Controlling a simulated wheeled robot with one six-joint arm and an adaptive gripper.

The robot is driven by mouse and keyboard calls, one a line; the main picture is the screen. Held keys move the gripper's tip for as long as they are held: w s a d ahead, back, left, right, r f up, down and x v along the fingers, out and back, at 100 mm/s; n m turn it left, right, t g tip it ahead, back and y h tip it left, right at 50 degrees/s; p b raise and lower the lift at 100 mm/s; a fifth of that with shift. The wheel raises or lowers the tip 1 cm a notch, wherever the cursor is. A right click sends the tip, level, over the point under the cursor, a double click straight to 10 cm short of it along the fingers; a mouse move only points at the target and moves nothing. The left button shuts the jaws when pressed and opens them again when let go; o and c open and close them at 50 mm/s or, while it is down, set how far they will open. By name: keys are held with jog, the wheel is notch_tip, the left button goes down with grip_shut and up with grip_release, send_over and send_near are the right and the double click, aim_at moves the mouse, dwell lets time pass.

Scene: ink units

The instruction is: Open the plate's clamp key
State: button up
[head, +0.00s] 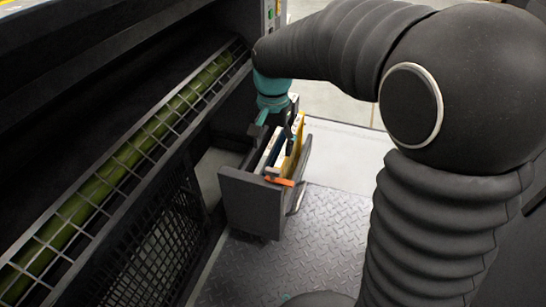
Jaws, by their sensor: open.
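A dark open-topped box (248,200) juts out beside the machine, with white and yellow upright pieces (285,150) in it. I cannot tell which of these is the plate. A small orange part (280,181) lies at their near end, by the box rim; it may be the clamp key, but it is too small to be sure. My gripper (288,128) is over the far part of the box, below the teal wrist. It is open, and its fingertips are partly hidden among the upright pieces. I cannot tell whether it touches anything.
The machine on the left has a long green roller (125,158) behind a metal grid and a dark mesh panel (160,250) below. My arm covers much of the right side.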

jog(key=shift+r, duration=1.2)
jog(key=f+n, duration=0.1)
jog(key=s+f+n, duration=0.1)
jog(key=shift+d+f+n, duration=0.1)
jog(key=shift+d+n, duration=0.1)
jog(key=shift+n, duration=0.2)
jog(key=s+d+r+t+p, duration=0.1)
jog(key=s+d+r+t, duration=0.1)
jog(key=s+d+r, duration=0.2)
jog(key=s+d+r+n+t+p, duration=0.1)
jog(key=s+d+r+t, duration=0.2)
jog(key=s+d, duration=0.7)
jog(key=shift+s+r+t+p, duration=0.35)
jog(key=shift+s+r, duration=0.3)
jog(key=shift+s, duration=2.2)
